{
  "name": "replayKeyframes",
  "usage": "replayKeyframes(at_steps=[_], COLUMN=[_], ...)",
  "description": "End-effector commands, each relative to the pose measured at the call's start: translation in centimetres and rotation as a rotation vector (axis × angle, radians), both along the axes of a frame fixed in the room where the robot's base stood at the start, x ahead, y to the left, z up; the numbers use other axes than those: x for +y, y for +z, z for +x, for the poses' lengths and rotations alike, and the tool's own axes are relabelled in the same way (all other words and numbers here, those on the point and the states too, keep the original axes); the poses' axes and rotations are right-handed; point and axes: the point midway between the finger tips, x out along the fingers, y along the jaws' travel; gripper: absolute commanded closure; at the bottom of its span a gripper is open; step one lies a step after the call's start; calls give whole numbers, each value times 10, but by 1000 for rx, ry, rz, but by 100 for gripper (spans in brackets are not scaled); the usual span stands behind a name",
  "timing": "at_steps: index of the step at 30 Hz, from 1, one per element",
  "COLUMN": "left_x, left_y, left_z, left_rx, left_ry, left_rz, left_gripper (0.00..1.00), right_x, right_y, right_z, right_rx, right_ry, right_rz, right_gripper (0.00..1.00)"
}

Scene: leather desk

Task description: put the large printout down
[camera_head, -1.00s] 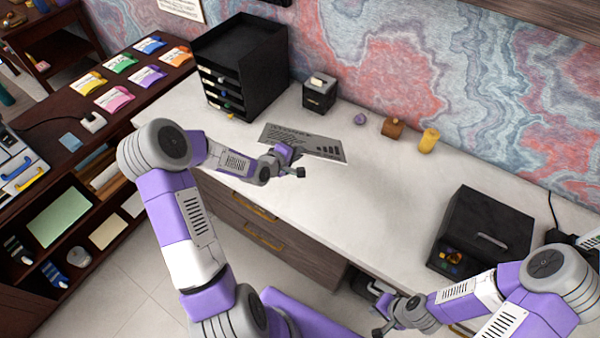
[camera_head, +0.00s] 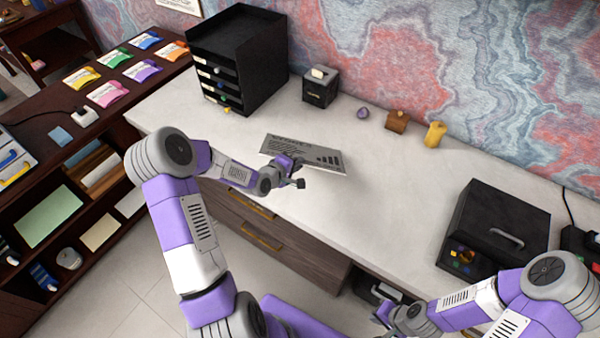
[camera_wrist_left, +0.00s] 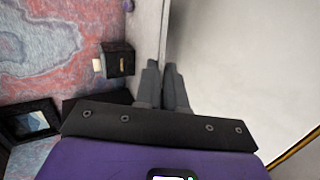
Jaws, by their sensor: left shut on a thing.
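The large printout (camera_head: 318,158) is a grey sheet with dark text and small bar-like marks. It is over the white desk, in front of the small dark cube. My left gripper (camera_head: 296,172) is shut on its near edge. I cannot tell whether the sheet touches the desk.
A black drawer unit (camera_head: 237,60), the dark cube (camera_head: 320,87), a purple item (camera_head: 363,112), a brown block (camera_head: 397,121) and a yellow object (camera_head: 435,134) line the back. A black box (camera_head: 495,230) stands at right. The white desk (camera_head: 400,195) between is clear.

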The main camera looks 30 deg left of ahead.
Motion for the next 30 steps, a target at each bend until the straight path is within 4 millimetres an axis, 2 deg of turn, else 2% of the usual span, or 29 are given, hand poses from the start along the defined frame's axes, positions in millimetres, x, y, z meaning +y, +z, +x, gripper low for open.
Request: replayKeyframes(at_steps=[5,6,9,19,30], left_x=[0,0,0,1,7], left_y=[1,1,1,4,27], left_z=[0,0,0,-4,-42], left_rx=[-2,0,0,1,1], left_ry=[0,0,0,1,1], left_rz=[0,0,0,0,0], left_gripper=[100,86,74,74,74], right_x=[0,0,0,0,0], right_y=[1,1,1,5,33], right_z=[0,0,0,0,0], right_rx=[0,0,0,0,0], right_ry=[0,0,0,0,0], right_rz=[0,0,0,0,0], right_gripper=[100,100,100,100,100])
